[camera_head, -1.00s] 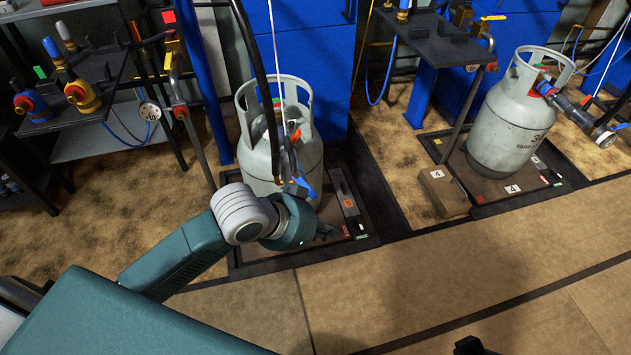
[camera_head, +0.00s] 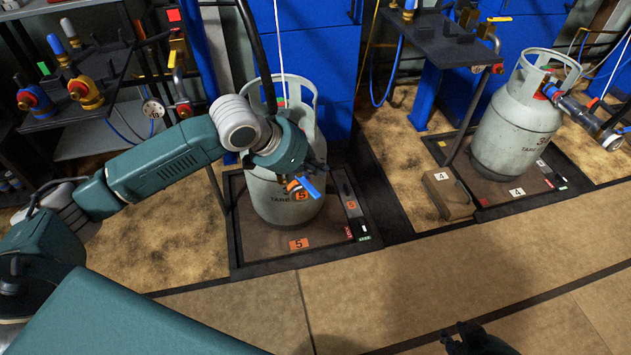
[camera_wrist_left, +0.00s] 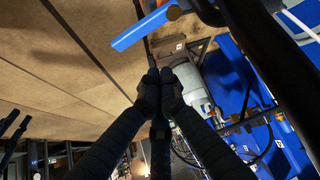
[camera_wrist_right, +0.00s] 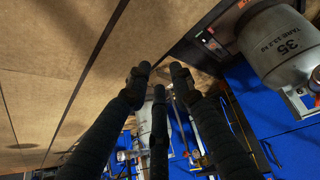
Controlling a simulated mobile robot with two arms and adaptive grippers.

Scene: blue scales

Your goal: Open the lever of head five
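The filling head of station five shows its blue lever (camera_head: 311,187) beside an orange-and-metal part, in front of the grey cylinder (camera_head: 288,203). The lever also shows large at the top of the left wrist view (camera_wrist_left: 145,27). My left wrist covers the upper part of this head in the head view. My left gripper (camera_wrist_left: 160,88) has its fingertips together, with nothing seen between them, apart from the lever in its wrist view. My right gripper (camera_wrist_right: 160,78) has its fingers spread and empty; it shows partly at the bottom edge of the head view (camera_head: 476,340).
The cylinder stands on a scale platform (camera_head: 262,250) with an orange 5 label. A second cylinder (camera_head: 516,125) stands on scale four at right, beside a brown box (camera_head: 448,195). A shelf with valves (camera_head: 70,112) stands at left. The floor in front is clear.

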